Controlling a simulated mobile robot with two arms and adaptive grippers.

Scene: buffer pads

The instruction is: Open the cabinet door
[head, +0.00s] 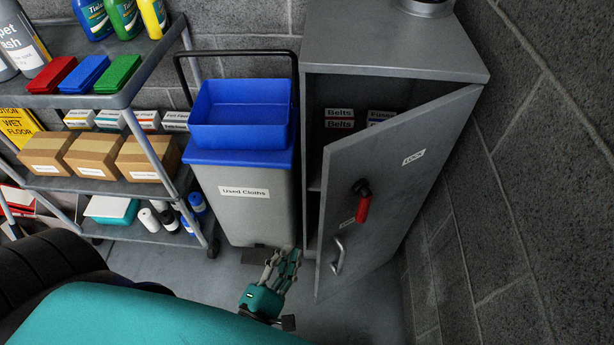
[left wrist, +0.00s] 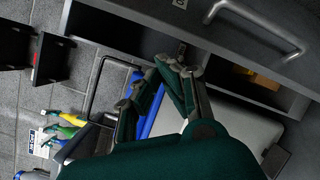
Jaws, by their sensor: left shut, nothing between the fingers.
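The grey cabinet (head: 395,42) stands at the back right. Its door (head: 395,160) is partly open, swung out to the right, and boxes show inside. The door carries a red lock handle (head: 362,203) and a metal pull handle (head: 338,257). The pull handle also shows in the left wrist view (left wrist: 272,35). My left gripper (head: 286,256) is shut and empty, low in front of the cabinet opening, to the left of the door's free edge. In the left wrist view its fingers (left wrist: 180,70) appear close to the door edge; I cannot tell if they touch it. My right gripper is not visible.
A grey bin (head: 242,220) with a blue tray (head: 240,110) on top stands directly left of the cabinet. Farther left is a shelf cart (head: 150,190) with boxes and bottles. A block wall (head: 530,180) lies close on the right. Some floor (head: 350,310) is clear.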

